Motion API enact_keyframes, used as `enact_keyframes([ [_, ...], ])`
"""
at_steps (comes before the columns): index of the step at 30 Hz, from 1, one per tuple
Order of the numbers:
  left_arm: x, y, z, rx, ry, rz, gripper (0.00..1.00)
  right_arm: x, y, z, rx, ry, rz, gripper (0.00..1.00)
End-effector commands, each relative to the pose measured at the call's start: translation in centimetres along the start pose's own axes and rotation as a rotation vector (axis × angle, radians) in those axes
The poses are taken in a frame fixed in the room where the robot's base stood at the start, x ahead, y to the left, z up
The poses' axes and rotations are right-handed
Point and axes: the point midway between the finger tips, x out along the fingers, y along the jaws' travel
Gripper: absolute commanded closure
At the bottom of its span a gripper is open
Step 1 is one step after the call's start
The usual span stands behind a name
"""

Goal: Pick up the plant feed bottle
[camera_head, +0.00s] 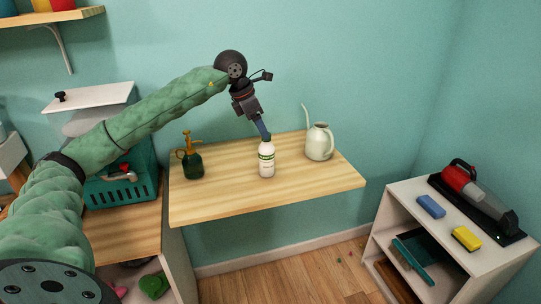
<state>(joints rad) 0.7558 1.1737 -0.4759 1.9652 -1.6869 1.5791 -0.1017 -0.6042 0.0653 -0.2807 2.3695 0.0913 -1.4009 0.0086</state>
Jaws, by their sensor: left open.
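The plant feed bottle (266,164) is white with a green-edged label and stands upright on the wooden wall shelf, near its middle. My left gripper (265,136) reaches down from above and its fingers are at the bottle's top. The fingers are seen nearly edge-on and hide the bottle's cap area. The gripper is open, and I cannot tell whether it touches the bottle. My right gripper is not in view.
A dark green spray bottle (191,158) stands left of the bottle, and a pale watering can (319,142) stands to the right. The front of the wooden shelf (300,195) is clear. A white cabinet (405,214) stands at lower right with a handheld vacuum (477,192) on top.

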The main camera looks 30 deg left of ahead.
Motion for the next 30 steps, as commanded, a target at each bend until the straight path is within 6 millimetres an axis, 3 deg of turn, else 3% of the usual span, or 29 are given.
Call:
enact_keyframes([
  [16, 6.0, -0.5, 0.2, -0.001, -0.001, -0.003, 0.33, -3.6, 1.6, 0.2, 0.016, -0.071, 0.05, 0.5],
  [26, 6.7, -0.5, 0.2, 0.0, -0.002, -0.001, 0.33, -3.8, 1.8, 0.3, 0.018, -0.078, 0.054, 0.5],
  [30, 6.6, -0.5, 0.2, 0.0, -0.002, -0.001, 0.6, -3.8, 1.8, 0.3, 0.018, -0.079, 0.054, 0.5],
])
